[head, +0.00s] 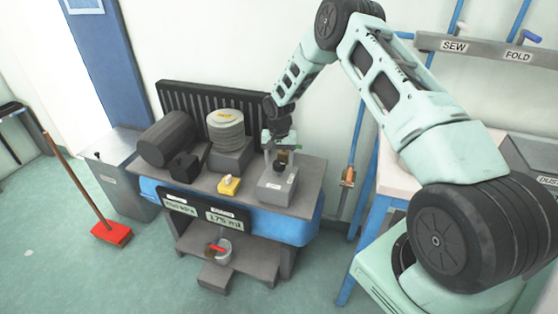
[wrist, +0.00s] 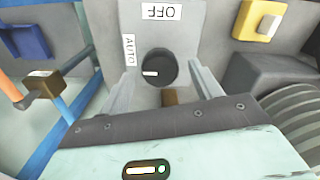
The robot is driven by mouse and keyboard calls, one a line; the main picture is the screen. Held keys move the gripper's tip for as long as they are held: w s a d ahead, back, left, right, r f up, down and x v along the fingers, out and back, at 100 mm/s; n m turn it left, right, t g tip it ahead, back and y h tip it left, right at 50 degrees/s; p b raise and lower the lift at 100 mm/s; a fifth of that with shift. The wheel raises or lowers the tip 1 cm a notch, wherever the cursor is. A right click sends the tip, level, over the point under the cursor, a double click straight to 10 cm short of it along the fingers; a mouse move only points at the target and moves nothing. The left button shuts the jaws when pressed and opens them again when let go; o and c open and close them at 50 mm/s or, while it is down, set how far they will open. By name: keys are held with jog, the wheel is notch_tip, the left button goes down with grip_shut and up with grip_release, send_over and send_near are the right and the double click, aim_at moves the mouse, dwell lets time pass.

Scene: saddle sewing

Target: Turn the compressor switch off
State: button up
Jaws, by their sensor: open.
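The compressor switch is a round black knob (wrist: 157,68) with a white mark, on a grey box (head: 277,184). In the wrist view the white mark points left, just below the AUTO label (wrist: 130,49). The OFF label (wrist: 161,12) stands beyond the knob at the top of that view. My gripper (wrist: 164,80) is open, its two fingers on either side of the knob with gaps showing. In the head view my gripper (head: 281,155) is over the grey box, and the knob is partly hidden there. I cannot tell whether the fingers touch it.
A yellow block with a white button (head: 229,184) sits left of the box. A black cylinder (head: 168,139) and a ribbed pump head (head: 226,127) stand behind. A blue post with a brown valve (head: 348,177) is at the right. A red broom (head: 112,232) stands on the floor.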

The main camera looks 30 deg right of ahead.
jog(key=shift+f, duration=0.7)
jog(key=c, duration=1)
